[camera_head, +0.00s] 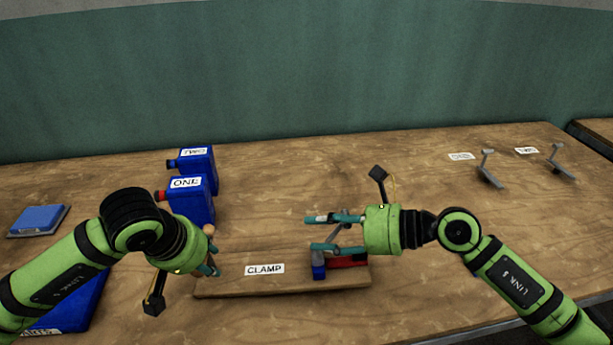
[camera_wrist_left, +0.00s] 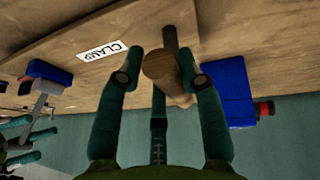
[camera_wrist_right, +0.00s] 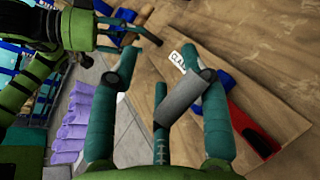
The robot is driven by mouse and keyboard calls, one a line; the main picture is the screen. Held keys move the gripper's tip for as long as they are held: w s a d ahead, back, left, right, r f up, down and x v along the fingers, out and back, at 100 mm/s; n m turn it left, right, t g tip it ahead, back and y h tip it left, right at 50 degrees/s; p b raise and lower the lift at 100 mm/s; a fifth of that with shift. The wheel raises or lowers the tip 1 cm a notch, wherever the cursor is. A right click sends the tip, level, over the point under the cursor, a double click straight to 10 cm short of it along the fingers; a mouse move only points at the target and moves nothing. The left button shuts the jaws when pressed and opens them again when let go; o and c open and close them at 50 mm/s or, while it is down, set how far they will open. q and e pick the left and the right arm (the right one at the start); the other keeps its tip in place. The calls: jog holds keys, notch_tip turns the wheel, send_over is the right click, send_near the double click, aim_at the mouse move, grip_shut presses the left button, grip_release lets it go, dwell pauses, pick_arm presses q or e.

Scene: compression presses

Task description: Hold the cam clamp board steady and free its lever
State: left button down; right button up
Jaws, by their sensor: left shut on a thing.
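The wooden clamp board (camera_head: 222,286), labelled CLAMP, lies on the table in front of me. My left gripper (camera_head: 212,268) is shut on a wooden knob (camera_wrist_left: 165,72) at the board's left end. At its right end sit a blue block (camera_head: 319,265), a red part (camera_head: 347,261) and a grey lever (camera_head: 338,236). My right gripper (camera_head: 313,232) is open at the lever. In the right wrist view the lever (camera_wrist_right: 184,97) slants up between its fingers, close to the right finger; I cannot tell whether they touch.
Blue jugs labelled ONE (camera_head: 190,203) and TWO (camera_head: 198,165) stand behind my left gripper. A blue pad (camera_head: 39,219) lies far left, and a blue bin (camera_head: 75,305) is partly behind my left arm. Two grey levers (camera_head: 488,168) (camera_head: 560,163) stand back right. The table's middle back is clear.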

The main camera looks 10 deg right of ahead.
jog(key=shift+s+a+f+g, duration=0.15)
jog(key=shift+s+f+g, duration=0.15)
jog(key=shift+s+f, duration=0.3)
jog(key=shift+o, duration=1.4)
jog(key=shift+a, duration=0.1)
jog(key=shift+t, duration=0.6)
jog(key=r, duration=0.1)
jog(key=w+d+r, duration=0.1)
jog(key=r, duration=0.1)
jog(key=w+r, duration=0.1)
jog(key=shift+w+d+r, duration=0.15)
jog(key=shift+d+r, duration=0.1)
jog(key=shift+d, duration=0.1)
jog(key=s+d+r+m+g+h, duration=0.2)
jog(key=s+d+r+m+h, duration=0.3)
jog(key=r+m+h, duration=0.6)
jog(key=w+a+f, duration=0.1)
jog(key=w+f, duration=0.1)
jog(key=f, duration=0.4)
jog(key=w+a+f+m+y, duration=0.1)
jog(key=w+a+f, duration=0.1)
jog(key=f, duration=0.4)
jog(key=shift+w+a, duration=0.15)
jog(key=shift+w, duration=0.4)
jog(key=shift+c, duration=0.4)
